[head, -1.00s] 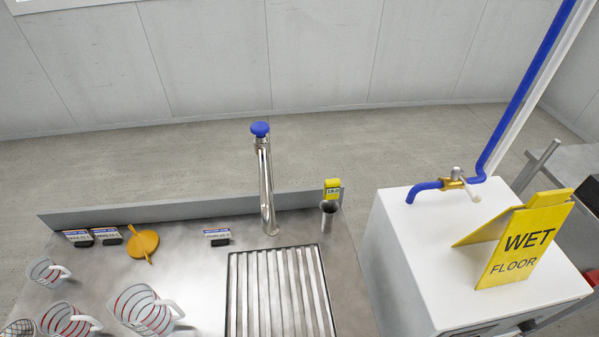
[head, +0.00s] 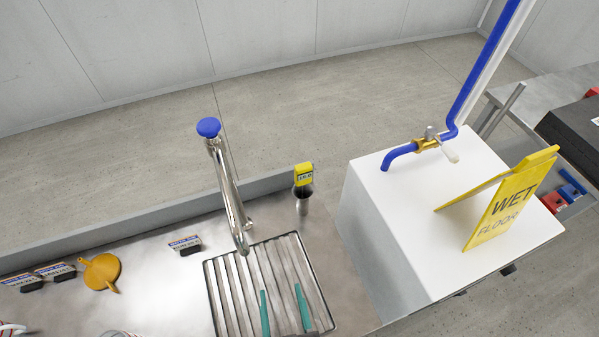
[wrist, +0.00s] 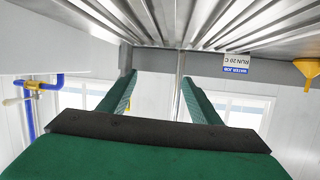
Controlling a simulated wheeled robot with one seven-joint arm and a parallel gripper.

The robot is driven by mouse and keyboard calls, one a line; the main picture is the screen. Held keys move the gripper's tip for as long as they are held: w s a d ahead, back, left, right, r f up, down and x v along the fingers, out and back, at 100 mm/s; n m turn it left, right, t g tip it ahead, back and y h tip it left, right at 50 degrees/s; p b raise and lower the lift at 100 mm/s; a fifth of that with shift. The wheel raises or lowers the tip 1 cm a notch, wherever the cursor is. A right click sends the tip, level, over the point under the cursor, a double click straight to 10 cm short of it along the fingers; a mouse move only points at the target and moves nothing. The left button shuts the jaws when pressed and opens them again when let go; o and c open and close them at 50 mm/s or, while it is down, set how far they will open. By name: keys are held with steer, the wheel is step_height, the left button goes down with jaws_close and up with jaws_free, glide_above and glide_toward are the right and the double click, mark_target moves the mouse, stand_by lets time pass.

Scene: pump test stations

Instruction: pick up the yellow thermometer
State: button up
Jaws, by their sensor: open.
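The yellow thermometer (head: 304,174) has a small display and stands upright in a narrow metal cup (head: 303,203) at the back right of the steel counter. Its lower part is hidden in the cup. My gripper (head: 284,306) shows as two green fingers over the slatted drain grate, in front of and a little left of the cup. It is open, with a clear gap and nothing between the fingers.
A tall steel faucet (head: 228,190) with a blue cap rises just left of the cup. A white box (head: 395,220) with a blue pipe tap and a yellow wet floor sign (head: 508,205) stands to the right. An orange funnel (head: 101,272) and several label cards are at left.

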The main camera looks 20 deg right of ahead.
steer(key=shift+m+g, duration=0.4)
steer(key=shift+m, duration=0.2)
steer(key=w+d, duration=0.1)
steer(key=w, duration=0.2)
steer(key=w+d+r, duration=0.1)
steer(key=w, duration=0.2)
steer(key=w+d, duration=0.1)
steer(key=w, duration=0.3)
steer(key=shift+d+r, duration=0.2)
steer(key=shift+d, duration=0.1)
steer(key=w+d+r+n, duration=0.1)
steer(key=w+d+r, duration=0.2)
steer(key=r, duration=0.1)
steer(key=w+d+r+n+y, duration=0.1)
steer(key=w+d+r, duration=0.3)
steer(key=r, duration=0.1)
steer(key=w+d+r+n+g+y, duration=0.1)
steer(key=w+d+r, duration=0.2)
steer(key=r, duration=0.2)
steer(key=shift+w+d, duration=0.15)
steer(key=shift+w, duration=0.15)
steer(key=shift+d+r, duration=0.3)
steer(key=shift+r, duration=0.15)
steer(key=x, duration=1)
steer(key=shift+w+f+g, duration=0.15)
steer(key=shift+f+g, duration=0.15)
steer(key=shift+a, duration=0.1)
